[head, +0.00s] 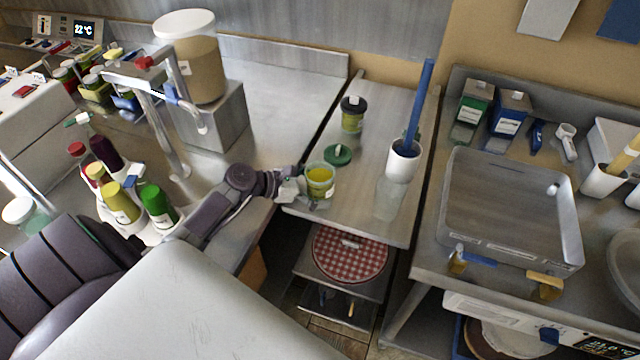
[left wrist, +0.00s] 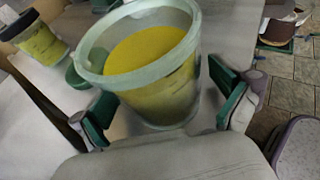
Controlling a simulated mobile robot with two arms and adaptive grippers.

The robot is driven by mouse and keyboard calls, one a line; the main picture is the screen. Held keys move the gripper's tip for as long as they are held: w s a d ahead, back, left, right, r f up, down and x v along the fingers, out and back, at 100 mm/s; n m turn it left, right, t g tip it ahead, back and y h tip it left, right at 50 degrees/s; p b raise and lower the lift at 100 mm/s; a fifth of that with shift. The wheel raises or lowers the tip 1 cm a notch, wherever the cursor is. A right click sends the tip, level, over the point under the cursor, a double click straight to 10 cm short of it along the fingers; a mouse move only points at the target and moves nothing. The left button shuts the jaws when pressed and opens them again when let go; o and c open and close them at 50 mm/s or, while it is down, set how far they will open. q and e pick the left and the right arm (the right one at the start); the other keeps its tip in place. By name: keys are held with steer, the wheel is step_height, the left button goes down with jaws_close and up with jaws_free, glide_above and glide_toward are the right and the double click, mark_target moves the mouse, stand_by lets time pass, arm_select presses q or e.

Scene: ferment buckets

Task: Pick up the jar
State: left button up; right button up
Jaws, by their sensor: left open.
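An open jar (head: 320,183) with yellow contents stands on the narrow metal counter (head: 370,120), near its left front edge. It also shows large in the left wrist view (left wrist: 150,72), upright between my left fingers. My left gripper (head: 304,188) reaches it from the left in the head view. In the left wrist view the gripper (left wrist: 165,112) is open, with one green-padded finger on each side of the jar; I cannot tell whether either pad touches it. A green lid (head: 338,155) lies just behind the jar. My right gripper is not in view.
A second jar with a dark lid (head: 353,114) stands farther back on the counter. A white cup with a blue-handled tool (head: 403,162) stands to the right. A metal tray (head: 512,205) lies farther right. A red checked round item (head: 350,254) sits on a shelf below.

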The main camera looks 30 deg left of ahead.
arm_select(q)
steer(key=c, duration=1.6)
steer(key=shift+a+r, duration=0.1)
steer(key=shift+r, duration=0.05)
step_height(320, 180, up, 10)
